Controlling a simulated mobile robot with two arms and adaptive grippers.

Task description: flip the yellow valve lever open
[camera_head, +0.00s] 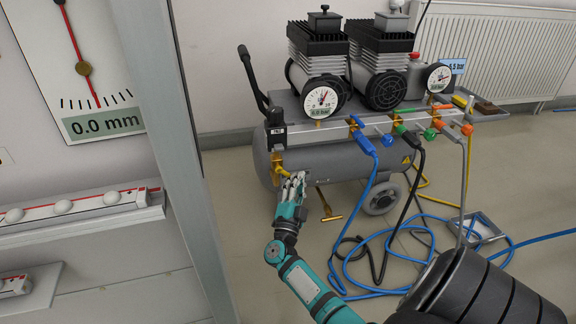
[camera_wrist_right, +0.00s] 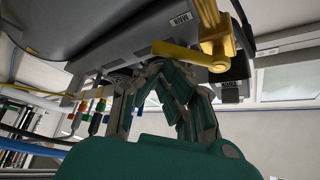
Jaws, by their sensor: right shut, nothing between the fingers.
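The yellow valve lever (camera_wrist_right: 190,56) shows in the right wrist view as a flat bar reaching sideways from a yellow valve body (camera_wrist_right: 212,22). In the head view the yellow valve (camera_head: 278,163) sits at the left end of the grey compressor tank, and my right fingers partly hide its lever. My right gripper (camera_head: 294,180) is shut and empty, just in front of the lever. In the right wrist view its fingertips (camera_wrist_right: 165,68) are close to the lever; I cannot tell whether they touch it. My left gripper is not in view.
The compressor tank (camera_head: 340,160) carries two motors, gauges and a row of coloured hose taps. Blue hoses (camera_head: 340,262) and black hoses lie coiled on the floor to the right. A grey post (camera_head: 165,110) stands left of my arm. A brass T-handle (camera_head: 328,205) is below the tank.

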